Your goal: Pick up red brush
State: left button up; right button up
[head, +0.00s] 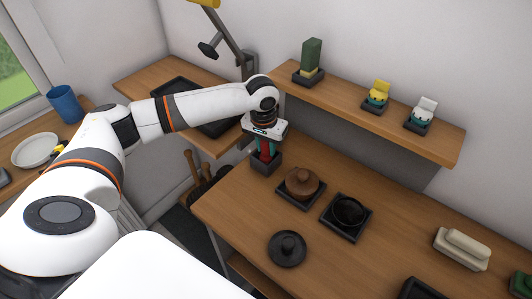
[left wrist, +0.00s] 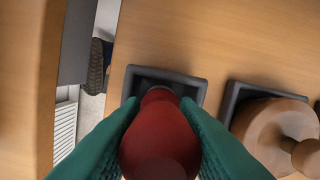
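The red brush (left wrist: 160,140) stands upright in a dark square holder (head: 266,162) at the left end of the bench. In the head view a strip of red (head: 267,151) shows below my left gripper (head: 265,147), which points straight down over it. In the left wrist view its green fingers (left wrist: 160,108) lie along both sides of the brush with no gap visible, so the gripper looks shut on it. The brush's lower end is hidden in the holder (left wrist: 150,74). My right gripper is not in view.
A brown lidded pot (head: 302,183) on a dark tray sits close to the right of the holder. A black round dish (head: 348,211) and a black lid (head: 287,248) are nearby. A shelf (head: 350,103) with several small items runs behind.

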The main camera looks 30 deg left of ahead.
pick_arm(q)
jog(key=shift+r, duration=0.1)
jog(key=shift+r, duration=0.35)
notch_tip(320, 180, up, 9)
jog(key=shift+b, duration=0.6)
